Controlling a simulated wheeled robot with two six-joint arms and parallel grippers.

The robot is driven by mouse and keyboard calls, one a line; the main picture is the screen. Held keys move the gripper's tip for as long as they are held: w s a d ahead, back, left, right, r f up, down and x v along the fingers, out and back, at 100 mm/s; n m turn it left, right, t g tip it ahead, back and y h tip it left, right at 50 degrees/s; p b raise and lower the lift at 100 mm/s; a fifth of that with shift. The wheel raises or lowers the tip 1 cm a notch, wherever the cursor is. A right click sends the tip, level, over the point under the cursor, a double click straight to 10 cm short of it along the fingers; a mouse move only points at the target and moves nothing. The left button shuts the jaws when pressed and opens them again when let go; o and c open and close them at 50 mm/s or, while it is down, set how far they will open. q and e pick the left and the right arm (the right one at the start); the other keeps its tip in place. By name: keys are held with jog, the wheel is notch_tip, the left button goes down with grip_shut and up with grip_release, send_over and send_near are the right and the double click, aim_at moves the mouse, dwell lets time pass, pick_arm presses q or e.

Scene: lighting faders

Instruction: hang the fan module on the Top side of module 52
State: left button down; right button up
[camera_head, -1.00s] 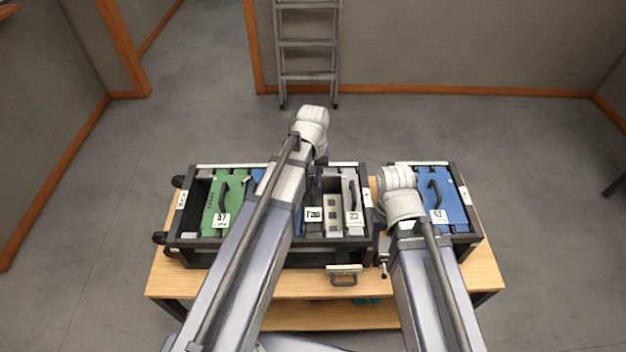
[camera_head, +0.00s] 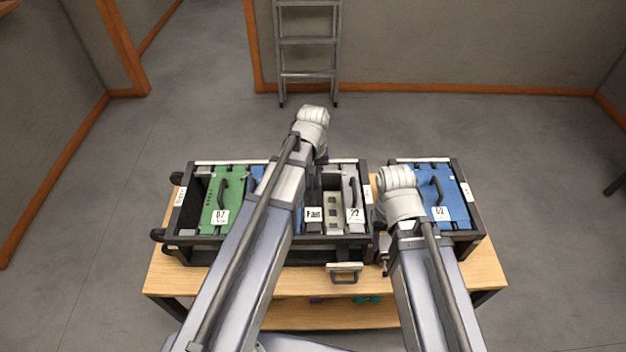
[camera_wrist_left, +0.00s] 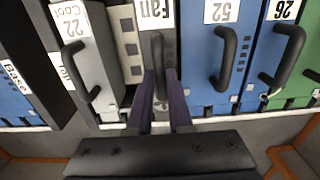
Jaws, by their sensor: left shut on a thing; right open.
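The fan module, labelled "Fan" (camera_head: 313,214), stands in a slot of the long black case; in the left wrist view its white label (camera_wrist_left: 153,14) is upside down. My left gripper (camera_wrist_left: 161,88) is shut on its dark handle. Blue module 52 (camera_wrist_left: 207,70) sits directly beside it, with its own dark curved handle and "52" label; in the head view my left arm mostly hides it. My right gripper (camera_head: 382,245) is beside the gap between the two cases; its jaws are mostly hidden by my arm.
Grey module 22 (camera_head: 352,190) and a pale socketed strip (camera_head: 333,205) stand on the fan's other side. A green module (camera_head: 225,190) is at the left. The right case (camera_head: 469,205) holds another blue module (camera_head: 447,190). Both cases stand on a wooden table (camera_head: 480,280).

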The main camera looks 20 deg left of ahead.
pick_arm(q)
jog(key=shift+f+b, duration=0.45)
jog(key=c, duration=0.8)
grip_release()
jog(key=shift+o, duration=0.2)
notch_tip(320, 180, up, 8)
jog(key=p, duration=0.8)
notch_tip(320, 180, up, 7)
jog(key=p, duration=0.6)
jog(key=shift+p, duration=0.4)
jog(key=shift+f, duration=0.1)
